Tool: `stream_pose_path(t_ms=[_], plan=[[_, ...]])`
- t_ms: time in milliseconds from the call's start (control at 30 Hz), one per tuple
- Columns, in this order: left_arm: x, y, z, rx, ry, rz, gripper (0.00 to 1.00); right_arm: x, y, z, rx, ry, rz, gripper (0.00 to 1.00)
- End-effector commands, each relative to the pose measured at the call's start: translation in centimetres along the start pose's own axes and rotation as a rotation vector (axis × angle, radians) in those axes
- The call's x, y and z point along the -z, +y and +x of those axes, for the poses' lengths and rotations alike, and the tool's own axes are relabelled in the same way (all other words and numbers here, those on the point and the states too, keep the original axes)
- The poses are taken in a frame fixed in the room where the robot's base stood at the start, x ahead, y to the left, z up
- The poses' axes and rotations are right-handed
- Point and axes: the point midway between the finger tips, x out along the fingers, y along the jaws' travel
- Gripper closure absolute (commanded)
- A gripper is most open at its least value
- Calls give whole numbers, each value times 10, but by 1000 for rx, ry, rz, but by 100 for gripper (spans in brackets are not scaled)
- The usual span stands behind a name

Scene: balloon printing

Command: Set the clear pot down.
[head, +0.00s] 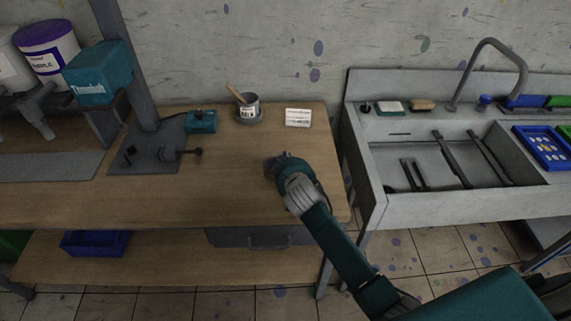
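A small grey pot (244,104) with a white label and a wooden stick leaning out of it stands upright at the back of the wooden bench (230,190). It rests on a round grey dish or mat (249,119). The label is too small to read, so I cannot tell for sure that it is the clear pot. My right gripper (272,162) is over the bench, in front of the pot and a little to its right, apart from it. Its fingers are small and partly hidden by the wrist, and I see no pot in them. My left gripper is not in view.
A white card (298,117) lies right of the pot. A teal box-shaped device (202,121) and a dark metal stand (145,148) are to the left. A metal sink (420,165) with tools stands right of the bench. The bench's front middle is clear.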

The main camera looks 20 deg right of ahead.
Motion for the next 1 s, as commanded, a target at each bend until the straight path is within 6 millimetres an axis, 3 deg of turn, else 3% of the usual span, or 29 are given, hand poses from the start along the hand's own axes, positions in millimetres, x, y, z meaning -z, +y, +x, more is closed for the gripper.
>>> stream_pose_path(t_ms=[200, 567, 700, 1000], plan=[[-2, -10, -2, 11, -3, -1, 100, -22, -7, 11, 0, -1, 1, 100], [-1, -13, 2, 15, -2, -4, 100, -25, -8, 13, 0, 0, 1, 100], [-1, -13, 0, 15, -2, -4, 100, -26, -8, 13, 0, -2, 0, 77], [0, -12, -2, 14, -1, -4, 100, -24, -7, 12, 0, -3, 0, 77]])
